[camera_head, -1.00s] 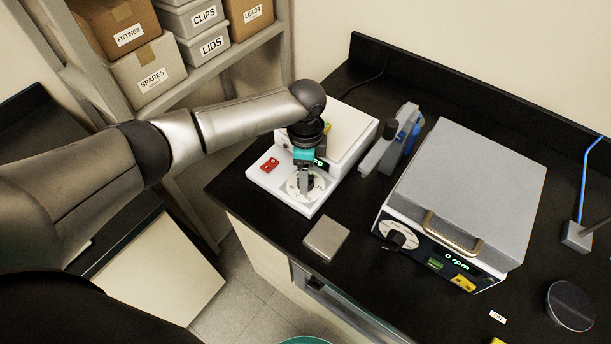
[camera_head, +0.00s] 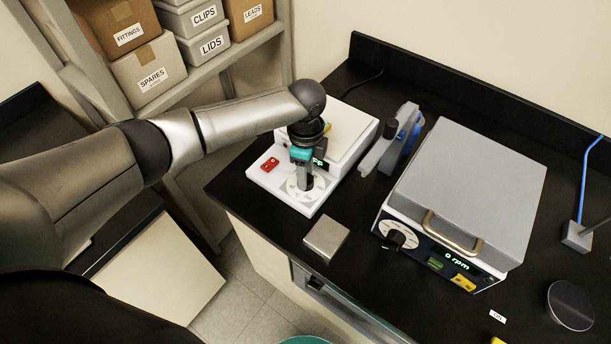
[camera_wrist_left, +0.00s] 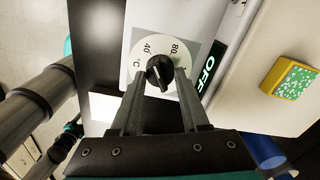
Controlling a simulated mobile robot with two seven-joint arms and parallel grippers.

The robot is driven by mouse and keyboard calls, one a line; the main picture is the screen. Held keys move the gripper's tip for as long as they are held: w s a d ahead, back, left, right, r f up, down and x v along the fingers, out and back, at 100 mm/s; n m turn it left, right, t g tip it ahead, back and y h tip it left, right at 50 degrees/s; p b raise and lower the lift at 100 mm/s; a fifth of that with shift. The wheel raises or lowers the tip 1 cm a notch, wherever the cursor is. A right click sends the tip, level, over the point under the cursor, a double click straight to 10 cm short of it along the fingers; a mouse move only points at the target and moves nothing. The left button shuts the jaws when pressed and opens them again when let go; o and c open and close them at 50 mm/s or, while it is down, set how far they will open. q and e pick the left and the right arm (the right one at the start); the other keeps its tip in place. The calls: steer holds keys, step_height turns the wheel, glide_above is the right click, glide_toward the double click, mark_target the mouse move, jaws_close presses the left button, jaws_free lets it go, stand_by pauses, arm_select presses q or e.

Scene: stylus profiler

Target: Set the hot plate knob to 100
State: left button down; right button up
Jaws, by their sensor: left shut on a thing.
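The white hot plate (camera_head: 284,185) stands at the left end of the black bench. Its round dial sits on the front panel, and the left wrist view shows the dial face (camera_wrist_left: 183,50) with the marks 40 and 80 readable and a °C sign. The black knob (camera_wrist_left: 159,72) is at the dial's centre. My left gripper (camera_head: 306,186) points down over the dial; its fingers, also in the left wrist view (camera_wrist_left: 160,84), are shut on the knob. A display beside the dial reads OFF (camera_wrist_left: 209,68). The other dial marks are hidden or too small to read. My right gripper is out of view.
A grey instrument (camera_head: 470,195) with its own knob (camera_head: 397,240) and a "0 rpm" display stands to the right. A blue and grey device (camera_head: 392,140) stands between. A flat metal block (camera_head: 326,238) lies near the front edge. Shelves with labelled boxes are behind left.

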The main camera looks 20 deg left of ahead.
arm_select(q)
steer(key=m, duration=0.8)
steer(key=shift+m, duration=0.3)
steer(key=m, duration=0.9)
steer(key=shift+c, duration=2)
jaws_free()
step_height(320, 180, up, 8)
steer(key=p, duration=0.7)
steer(key=shift+r+p, duration=0.1)
steer(key=shift+p, duration=0.3)
